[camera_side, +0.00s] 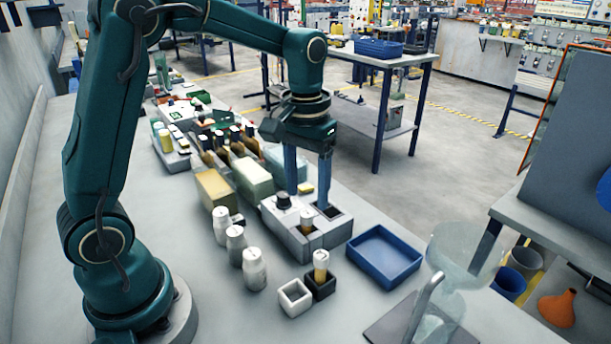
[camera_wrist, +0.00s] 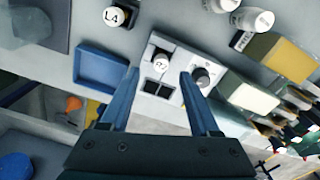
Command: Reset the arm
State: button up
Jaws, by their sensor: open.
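My gripper (camera_side: 308,197) hangs over the grey bench, fingers pointing down and spread apart, with nothing between them. It is above a grey block (camera_side: 313,242) with a black knob (camera_side: 283,201), square wells and a capped vial (camera_side: 306,221) standing upright in one well. In the wrist view the open fingers (camera_wrist: 159,73) are on either side of this vial's white cap (camera_wrist: 160,64) and two dark wells; contact is not visible. Another vial (camera_side: 321,262) stands in a black square holder (camera_side: 321,287), and its cap reads L4 in the wrist view (camera_wrist: 117,15).
An empty white square holder (camera_side: 295,297) and blue tray (camera_side: 384,257) stand nearby. Several white bottles (camera_side: 254,269), yellow (camera_side: 215,191) and pale green blocks (camera_side: 253,178) crowd the left. A clear glass vessel (camera_side: 462,255) stands at front right. Bench is bare around the bottles' front.

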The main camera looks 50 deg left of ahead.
jog(key=s+d+r+m+t, duration=0.1)
jog(key=s+d+r+t, duration=0.15)
jog(key=s+r, duration=0.4)
jog(key=s+f+m+t, duration=0.2)
jog(key=s+t, duration=0.1)
jog(key=s, duration=0.3)
jog(key=shift+s+d+f+m, duration=0.2)
jog(key=shift+s+d+m, duration=0.1)
jog(key=shift+s+d, duration=0.1)
